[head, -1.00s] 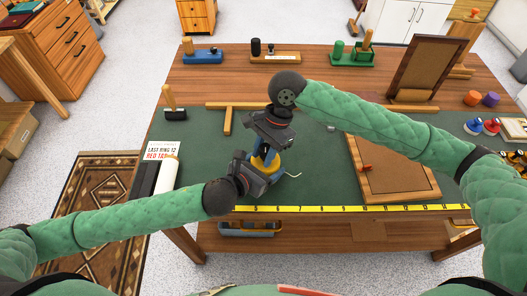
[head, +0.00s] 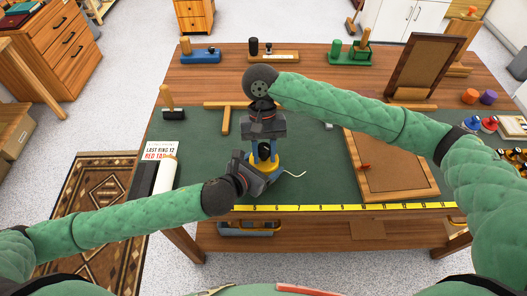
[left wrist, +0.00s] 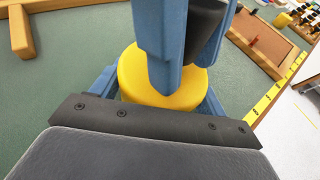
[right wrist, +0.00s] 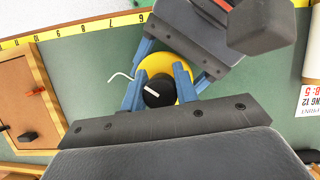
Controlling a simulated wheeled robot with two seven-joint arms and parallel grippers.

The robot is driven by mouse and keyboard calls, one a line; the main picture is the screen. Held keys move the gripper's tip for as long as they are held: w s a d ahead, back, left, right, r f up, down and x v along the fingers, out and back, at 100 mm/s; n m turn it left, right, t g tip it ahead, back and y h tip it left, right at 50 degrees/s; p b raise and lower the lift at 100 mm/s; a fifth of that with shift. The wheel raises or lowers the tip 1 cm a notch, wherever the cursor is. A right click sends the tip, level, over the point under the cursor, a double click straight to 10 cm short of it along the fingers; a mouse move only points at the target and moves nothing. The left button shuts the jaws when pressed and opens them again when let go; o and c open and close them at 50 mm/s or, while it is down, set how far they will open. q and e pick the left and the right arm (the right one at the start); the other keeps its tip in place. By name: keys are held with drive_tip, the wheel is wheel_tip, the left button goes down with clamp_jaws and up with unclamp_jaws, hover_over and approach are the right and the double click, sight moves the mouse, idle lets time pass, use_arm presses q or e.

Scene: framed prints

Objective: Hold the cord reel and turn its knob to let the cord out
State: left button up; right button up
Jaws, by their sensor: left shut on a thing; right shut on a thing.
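The yellow cord reel (head: 262,169) stands on the green mat near its front edge. It also shows in the left wrist view (left wrist: 138,76) and the right wrist view (right wrist: 180,72). My left gripper (head: 258,170) is shut on the reel's body from the front left, with blue fingers on either side. My right gripper (head: 264,151) comes from above, its fingers shut around the black knob (right wrist: 158,93) with a white mark. A short pale cord (head: 298,173) sticks out to the right of the reel, and in the right wrist view (right wrist: 121,75) it curves away left.
A yellow measuring strip (head: 340,207) runs along the front edge. A framed board (head: 395,178) lies to the right. A black and white roll pair and a printed card (head: 160,150) lie to the left. A wooden T-shaped piece (head: 226,119) lies behind.

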sight(264, 146)
drive_tip(key=n+h, duration=0.1)
drive_tip(key=n, duration=0.4)
drive_tip(key=shift+w+d+t+h, duration=0.1)
drive_tip(key=shift+t+h, duration=0.3)
idle(0.4)
drive_tip(key=o, duration=1)
drive_tip(key=shift+v, duration=4.05)
use_arm(q)
drive_tip(key=o, duration=1.3)
